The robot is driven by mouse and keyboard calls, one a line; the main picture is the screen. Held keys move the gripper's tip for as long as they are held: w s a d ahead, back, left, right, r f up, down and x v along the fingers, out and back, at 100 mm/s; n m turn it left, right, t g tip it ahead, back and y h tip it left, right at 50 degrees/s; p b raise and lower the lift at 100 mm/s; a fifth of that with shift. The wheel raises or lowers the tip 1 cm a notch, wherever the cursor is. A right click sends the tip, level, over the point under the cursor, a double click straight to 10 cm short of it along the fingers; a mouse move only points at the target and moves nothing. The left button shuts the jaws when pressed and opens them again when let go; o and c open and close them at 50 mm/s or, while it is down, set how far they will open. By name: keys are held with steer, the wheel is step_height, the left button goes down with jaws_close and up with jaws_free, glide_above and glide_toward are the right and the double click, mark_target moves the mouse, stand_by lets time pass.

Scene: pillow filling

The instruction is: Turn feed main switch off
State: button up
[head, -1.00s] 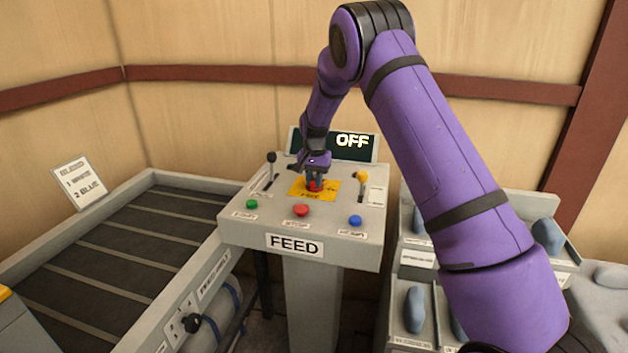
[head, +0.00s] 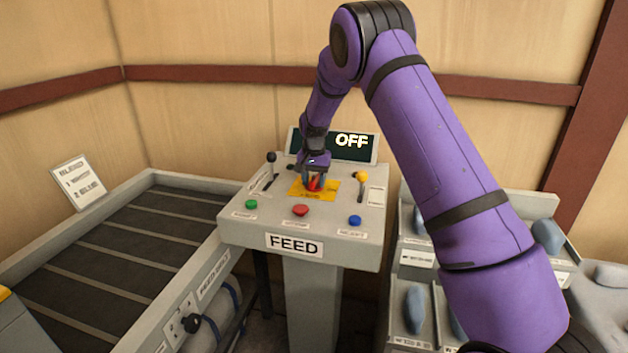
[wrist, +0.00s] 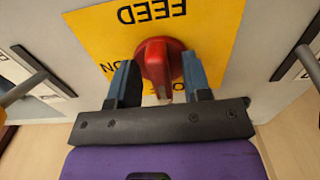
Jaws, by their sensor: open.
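The feed main switch is a red rotary knob (wrist: 160,62) on a yellow plate (wrist: 95,35) with FEED lettering. In the head view the knob (head: 315,184) sits on the plate (head: 332,190) in the middle of the sloped console top. My gripper (wrist: 160,85) is open, with one blue finger on each side of the knob's handle and a visible gap at least on the left. In the head view my gripper (head: 314,180) partly covers the knob. The console's display (head: 345,145) reads OFF.
Green (head: 251,204), red (head: 301,210) and blue (head: 355,220) buttons line the console's front. A black-knobbed lever (head: 270,165) stands left of the plate and a yellow-knobbed lever (head: 361,182) right. A conveyor (head: 120,240) lies at left, bins (head: 480,205) at right.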

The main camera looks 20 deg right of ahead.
mark_target(314, 178)
step_height(314, 178, up, 11)
stand_by(0.5)
stand_by(0.3)
steer(key=s+r+n+t, duration=0.3)
steer(key=s+r, duration=1.6)
steer(key=s, duration=0.4)
steer(key=s+a+f+n+t, duration=0.1)
steer(key=s+n, duration=0.3)
steer(key=s, duration=2.2)
steer(key=shift+a+f+t, duration=0.25)
steer(key=shift+f+t, duration=0.3)
steer(key=shift+t, duration=0.05)
steer(key=shift+a, duration=0.15)
